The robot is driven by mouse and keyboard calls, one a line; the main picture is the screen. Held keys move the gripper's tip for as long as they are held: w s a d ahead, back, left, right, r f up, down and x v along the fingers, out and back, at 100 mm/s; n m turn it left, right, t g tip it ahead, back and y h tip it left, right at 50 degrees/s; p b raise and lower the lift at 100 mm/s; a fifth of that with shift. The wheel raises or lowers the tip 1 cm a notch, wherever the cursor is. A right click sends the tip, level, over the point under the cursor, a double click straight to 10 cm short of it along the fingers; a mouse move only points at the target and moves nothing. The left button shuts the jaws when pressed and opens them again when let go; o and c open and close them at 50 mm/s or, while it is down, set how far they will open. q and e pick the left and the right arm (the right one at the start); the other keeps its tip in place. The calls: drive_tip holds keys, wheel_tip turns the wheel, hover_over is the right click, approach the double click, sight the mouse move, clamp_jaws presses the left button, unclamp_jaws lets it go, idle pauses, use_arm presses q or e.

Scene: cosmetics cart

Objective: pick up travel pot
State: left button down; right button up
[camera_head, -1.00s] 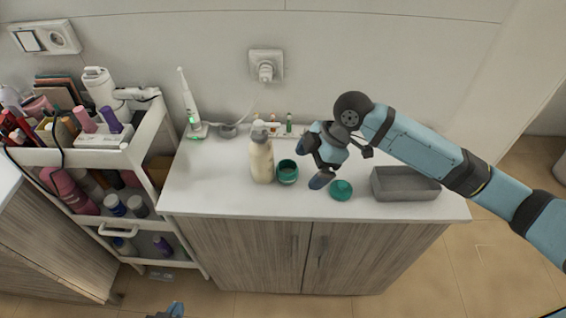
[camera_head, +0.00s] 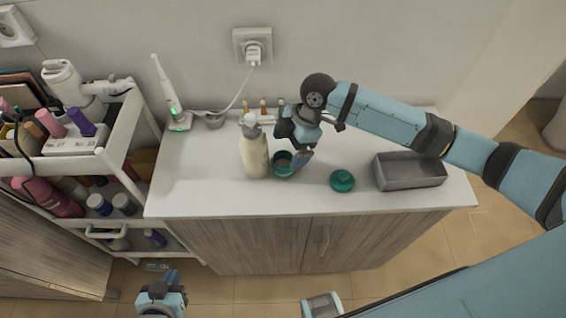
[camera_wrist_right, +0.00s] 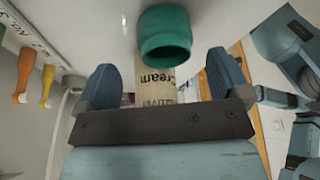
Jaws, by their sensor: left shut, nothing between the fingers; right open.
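The travel pot, a small open teal jar (camera_head: 280,168), stands on the white counter right beside the cream pump bottle (camera_head: 255,155). A teal lid (camera_head: 342,181) lies apart to its right. My right gripper (camera_head: 294,146) is open at the pot, one finger partly covering it. In the right wrist view the pot (camera_wrist_right: 165,38) shows just ahead of the gap between the open fingers (camera_wrist_right: 166,82), with the bottle (camera_wrist_right: 158,82) behind it. Contact cannot be told. My left gripper (camera_head: 163,296) is shut and empty, low in front of the counter.
A grey tray (camera_head: 412,181) sits at the counter's right. An electric toothbrush (camera_head: 168,95) on its charger stands at the back left. Several small bottles line the wall behind. A loaded cart (camera_head: 127,158) stands left. The counter's front middle is clear.

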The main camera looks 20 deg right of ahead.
sight(282, 163)
drive_tip(key=shift+s+a+f, duration=0.2)
drive_tip(key=shift+a+f, duration=0.1)
drive_tip(key=shift+f, duration=0.15)
drive_tip(key=p+x, duration=0.1)
drive_tip(key=x, duration=0.3)
drive_tip(key=shift+s+a, duration=0.1)
drive_tip(key=shift+s, duration=0.05)
drive_tip(key=c, duration=1.1)
